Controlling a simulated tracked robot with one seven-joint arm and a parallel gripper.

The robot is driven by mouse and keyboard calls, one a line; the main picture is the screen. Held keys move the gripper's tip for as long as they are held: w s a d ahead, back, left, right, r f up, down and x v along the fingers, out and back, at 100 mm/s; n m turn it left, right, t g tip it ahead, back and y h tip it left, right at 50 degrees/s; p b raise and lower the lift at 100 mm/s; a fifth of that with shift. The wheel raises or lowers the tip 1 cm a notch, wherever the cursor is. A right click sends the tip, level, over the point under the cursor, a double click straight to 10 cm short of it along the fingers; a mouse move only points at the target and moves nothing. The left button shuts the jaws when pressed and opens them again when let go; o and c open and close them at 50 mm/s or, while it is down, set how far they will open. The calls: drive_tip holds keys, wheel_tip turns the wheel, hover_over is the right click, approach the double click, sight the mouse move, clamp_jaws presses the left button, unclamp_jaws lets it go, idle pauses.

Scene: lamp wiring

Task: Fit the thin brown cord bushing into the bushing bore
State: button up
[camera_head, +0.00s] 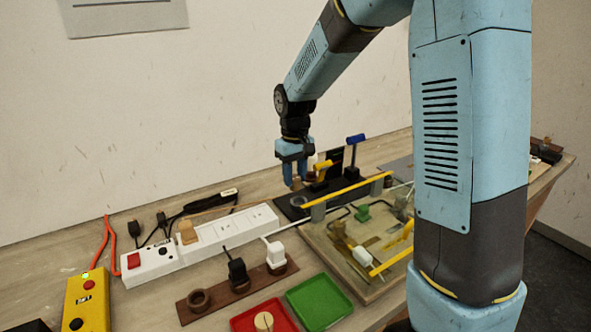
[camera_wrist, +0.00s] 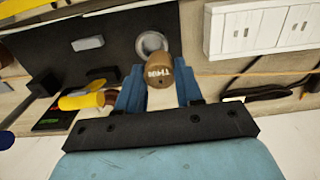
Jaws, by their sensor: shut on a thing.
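The thin brown cord bushing (camera_wrist: 158,75) is a short tan-brown cylinder with lettering on its end. My gripper (camera_wrist: 158,88) is shut on it, with a blue finger on each side. A grey round socket (camera_wrist: 151,42) in a black rack (camera_wrist: 105,45) shows just past the bushing, partly hidden by it. I cannot tell whether the two touch. In the head view my gripper (camera_head: 296,182) points down over the left end of the black rack (camera_head: 340,189). The bushing is small between the fingers there. I cannot make out which opening is the bushing bore.
Yellow-handled (camera_head: 322,166) and blue-handled (camera_head: 355,140) tools stand on the rack close to my gripper. A white power strip (camera_head: 215,238) lies to the left. A wiring board (camera_head: 350,255) with a yellow bar (camera_head: 347,190) is in front. Red (camera_head: 250,318) and green (camera_head: 319,302) trays lie nearer.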

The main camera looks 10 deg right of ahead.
sight(299, 185)
drive_tip(key=shift+w+d, duration=0.2)
drive_tip(key=shift+d, duration=0.45)
drive_tip(key=shift+d+f, duration=0.1)
drive_tip(key=shift+f, duration=0.1)
drive_tip(key=shift+w+f, duration=0.1)
drive_tip(key=shift+f, duration=1.8)
drive_tip(key=shift+f, duration=1.2)
drive_tip(key=o, duration=1.1)
drive_tip(key=shift+c, duration=0.2)
